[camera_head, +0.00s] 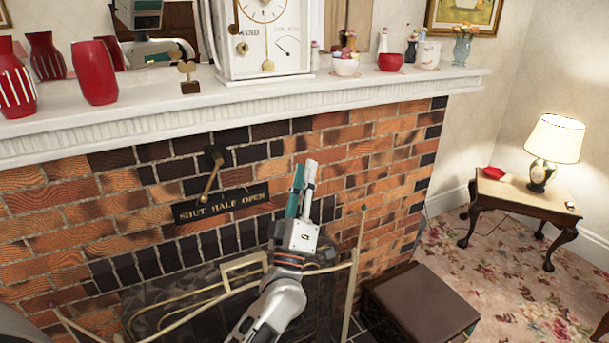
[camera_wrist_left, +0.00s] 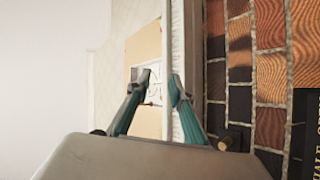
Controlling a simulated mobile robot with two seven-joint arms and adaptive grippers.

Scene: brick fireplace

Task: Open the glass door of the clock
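The white clock (camera_head: 285,48) stands on the mantel at top centre of the head view, its top cut off. Its front has a round dial (camera_head: 262,9), a keyhole plate, a small gauge and gold fittings. I cannot make out the edges of the glass door or whether it is ajar. My left gripper (camera_head: 304,166) points up in front of the bricks, below the mantel and apart from the clock. In the left wrist view its fingers (camera_wrist_left: 160,80) are apart with nothing between them. A pale front, probably the clock's, shows sideways beyond them. My right gripper is not in view.
The mantel shelf (camera_head: 130,112) juts out above my gripper. Red vases (camera_head: 94,72), a small gold ornament (camera_head: 189,77) and a bowl (camera_head: 345,66) flank the clock. A lever (camera_head: 210,175) and a sign sit on the bricks. A brown stool (camera_head: 425,303) stands at lower right.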

